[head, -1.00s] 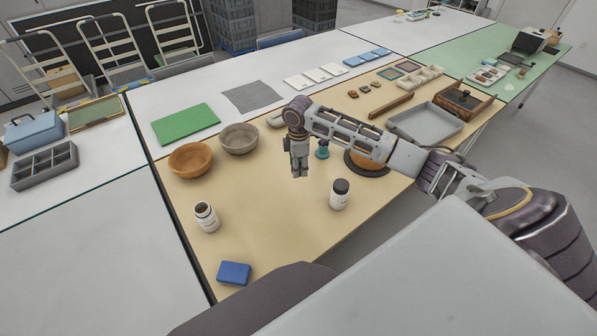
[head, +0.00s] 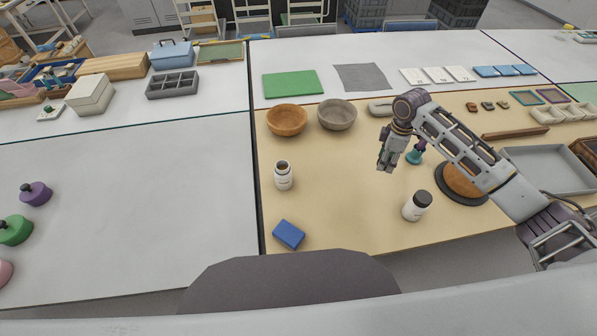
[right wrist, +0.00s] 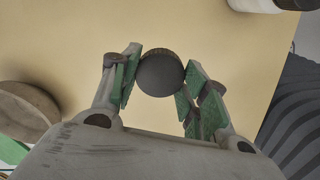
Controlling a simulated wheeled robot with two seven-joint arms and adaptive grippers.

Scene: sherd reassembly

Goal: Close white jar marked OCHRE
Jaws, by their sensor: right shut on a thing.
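An open white jar (head: 283,178) with a dark rim and brownish inside stands upright on the tan mat, left of my right gripper (head: 385,166) in the head view. A second white jar (head: 415,208) with a black lid stands below and right of the gripper. I cannot read either label. In the right wrist view my right gripper (right wrist: 158,85) is shut on a round dark lid (right wrist: 160,74), above the tan surface. The lid is hard to make out in the head view. Part of a white jar (right wrist: 255,4) shows at that wrist view's top edge. My left gripper is not in view.
A blue block (head: 288,235) lies near the front. An orange-brown bowl (head: 287,121) and a grey bowl (head: 338,115) stand behind the open jar. A teal-based item (head: 415,157) and a round brown board (head: 463,184) are right of the gripper. Tan surface between the jars is clear.

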